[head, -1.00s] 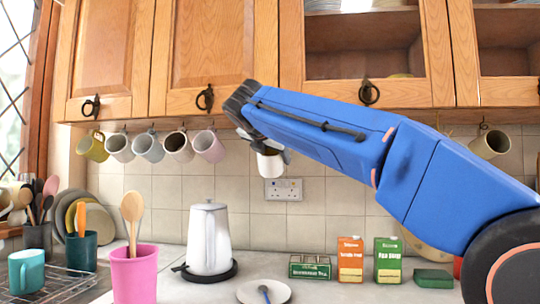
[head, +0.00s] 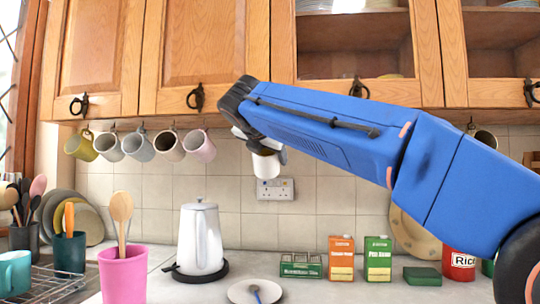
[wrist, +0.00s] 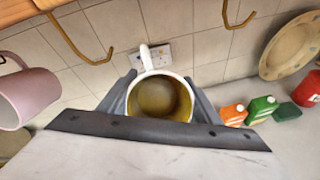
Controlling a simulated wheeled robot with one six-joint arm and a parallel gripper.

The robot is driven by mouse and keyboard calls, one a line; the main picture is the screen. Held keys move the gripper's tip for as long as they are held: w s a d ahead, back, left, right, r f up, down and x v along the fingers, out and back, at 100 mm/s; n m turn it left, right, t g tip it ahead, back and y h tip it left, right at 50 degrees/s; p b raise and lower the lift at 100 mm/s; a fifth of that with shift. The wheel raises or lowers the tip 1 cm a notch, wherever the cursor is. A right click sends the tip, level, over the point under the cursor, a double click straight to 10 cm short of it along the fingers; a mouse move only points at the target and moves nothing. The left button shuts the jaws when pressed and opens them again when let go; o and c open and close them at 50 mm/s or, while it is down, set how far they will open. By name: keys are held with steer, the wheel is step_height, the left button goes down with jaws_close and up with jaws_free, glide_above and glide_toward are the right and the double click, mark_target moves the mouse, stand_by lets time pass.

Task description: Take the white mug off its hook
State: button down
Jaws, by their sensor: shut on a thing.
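The white mug (head: 266,166) hangs in my gripper (head: 262,147), below the wall cabinets and in front of the tiled wall. In the wrist view the mug (wrist: 158,84) sits between the two grey fingers of my gripper (wrist: 160,96), which are shut on it. I look into its open mouth, and its handle points up toward the wall. Two brass hooks, a left one (wrist: 88,48) and a right one (wrist: 238,18), show empty in the wrist view, apart from the mug.
A pink mug (head: 199,147) hangs at the left, beside several other mugs. A white kettle (head: 199,235), tea boxes (head: 341,258) and a small plate (head: 240,291) stand on the counter below. The cabinets' lower edge is close above my arm.

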steer(key=s+a+f, duration=0.1)
steer(key=s+f, duration=0.1)
steer(key=s, duration=0.7)
steer(key=s+a+f, duration=0.2)
steer(key=s+f, duration=0.1)
steer(key=s, duration=0.6)
steer(key=s+a+f, duration=0.2)
steer(key=s, duration=0.7)
steer(key=shift+f, duration=0.3)
stand_by(4.2)
steer(key=shift+s, duration=0.15)
stand_by(0.5)
